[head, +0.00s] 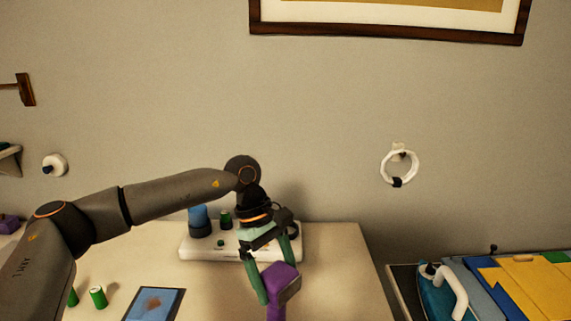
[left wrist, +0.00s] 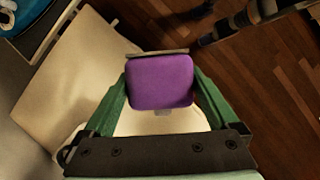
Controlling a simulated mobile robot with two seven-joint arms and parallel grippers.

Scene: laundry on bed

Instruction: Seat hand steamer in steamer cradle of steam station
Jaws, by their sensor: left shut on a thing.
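The purple hand steamer (head: 283,281) is held between the green fingers of my left gripper (head: 279,282), above the front of the pale table. In the left wrist view its flat purple face (left wrist: 161,82) fills the gap between the fingers (left wrist: 161,92). The white steam station (head: 196,246) lies behind the gripper on the table, with a blue tank-like part (head: 199,220) and a green knob (head: 226,219) on top. The gripper covers the station's right part, and I cannot make out the cradle. My right gripper does not show clearly.
A blue picture-like panel (head: 153,304) and a green spool (head: 98,297) are at the table's front left. An iron (head: 457,289) stands on the right beside folded yellow cloth (head: 530,287). A white ring (head: 399,167) hangs on the wall.

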